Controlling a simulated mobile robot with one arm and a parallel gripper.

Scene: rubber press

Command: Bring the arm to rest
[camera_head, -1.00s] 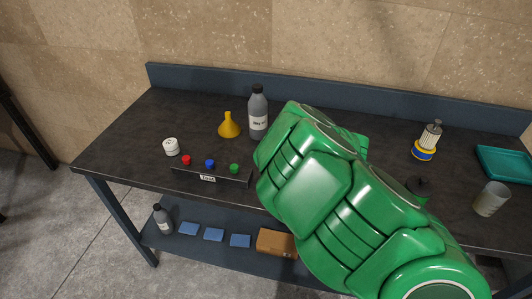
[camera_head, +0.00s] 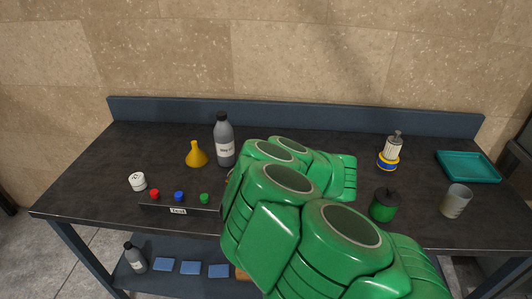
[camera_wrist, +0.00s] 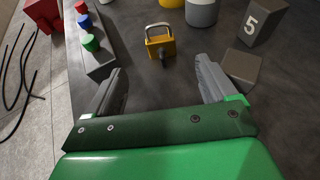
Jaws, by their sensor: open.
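My green arm (camera_head: 315,215) reaches over the front of the dark workbench (camera_head: 300,125) in the head view, bent back on itself. It hides part of the bench and shelf. My gripper is hidden behind the arm there. In the wrist view my gripper (camera_wrist: 162,85) is open, its two grey fingers wide apart with nothing between them. A yellow padlock (camera_wrist: 160,44) lies on the dark surface beyond the fingertips, apart from them.
A panel with red, blue and green buttons (camera_head: 179,209) sits at the bench front, left of my arm. A yellow funnel (camera_head: 196,156) and grey bottle (camera_head: 224,146) stand behind. A green pot (camera_head: 384,205), grey cup (camera_head: 456,201) and teal tray (camera_head: 468,167) are right. A block marked 5 (camera_wrist: 262,25) shows in the wrist view.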

